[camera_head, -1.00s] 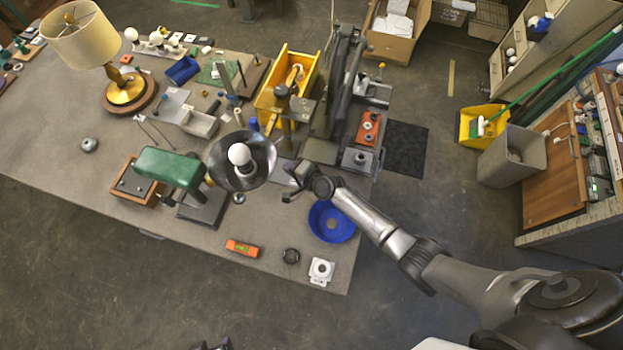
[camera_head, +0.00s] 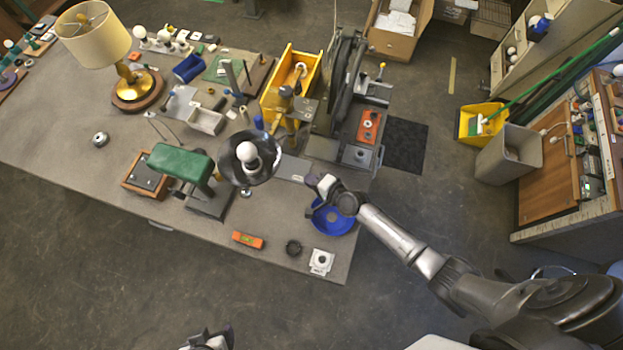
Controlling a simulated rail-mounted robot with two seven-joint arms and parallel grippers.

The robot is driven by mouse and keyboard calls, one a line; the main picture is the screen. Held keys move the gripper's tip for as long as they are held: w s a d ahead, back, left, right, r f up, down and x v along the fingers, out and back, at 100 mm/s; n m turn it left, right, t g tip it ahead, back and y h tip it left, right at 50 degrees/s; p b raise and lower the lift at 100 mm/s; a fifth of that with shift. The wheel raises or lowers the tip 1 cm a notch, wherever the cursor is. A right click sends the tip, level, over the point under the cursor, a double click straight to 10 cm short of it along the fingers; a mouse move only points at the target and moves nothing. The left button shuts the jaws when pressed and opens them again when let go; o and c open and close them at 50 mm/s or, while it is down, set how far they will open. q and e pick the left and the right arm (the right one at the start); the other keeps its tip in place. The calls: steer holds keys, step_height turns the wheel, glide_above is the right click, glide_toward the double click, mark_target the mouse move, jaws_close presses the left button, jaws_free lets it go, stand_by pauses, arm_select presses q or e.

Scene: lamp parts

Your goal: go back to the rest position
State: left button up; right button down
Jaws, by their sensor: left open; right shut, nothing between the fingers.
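My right gripper (camera_head: 321,183) is shut and empty at the front right of the workbench, over the edge of the blue bowl (camera_head: 334,221). It is apart from the dark round lamp shade (camera_head: 235,173) to its left, which has a white bulb (camera_head: 247,152) in it. My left gripper (camera_head: 212,338) shows only in part at the bottom edge, in front of the bench and clear of it. It is open, and nothing shows in it.
A green-topped stand (camera_head: 180,163) and an orange level (camera_head: 248,240) are on the bench (camera_head: 60,150). A yellow bin (camera_head: 313,75) and a dark press (camera_head: 343,85) stand at the back. A brass lamp (camera_head: 135,88) is at far left. The floor in front is clear.

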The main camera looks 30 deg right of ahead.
stand_by(0.4)
steer(key=s+a+f+n+g+y, duration=0.1)
steer(key=s+a+n+g, duration=0.4)
steer(key=n, duration=0.5)
steer(key=s+d+r+n+h+p, duration=0.1)
steer(key=s+d+r+n+h, duration=0.2)
steer(key=r, duration=0.4)
steer(key=s+d+r+n+g+h+p, duration=0.1)
steer(key=s+d+r, duration=0.2)
steer(key=s+r, duration=0.3)
steer(key=s+d+r+n+h+p, duration=0.1)
steer(key=s+d+r+n+h, duration=0.2)
steer(key=r, duration=0.4)
steer(key=s+f+m+g+p, duration=0.1)
steer(key=s+f+g, duration=0.1)
steer(key=s, duration=0.9)
steer(key=shift+a+f+m+g+y, duration=0.3)
steer(key=shift+f+m+g, duration=0.05)
steer(key=shift+m+g, duration=0.05)
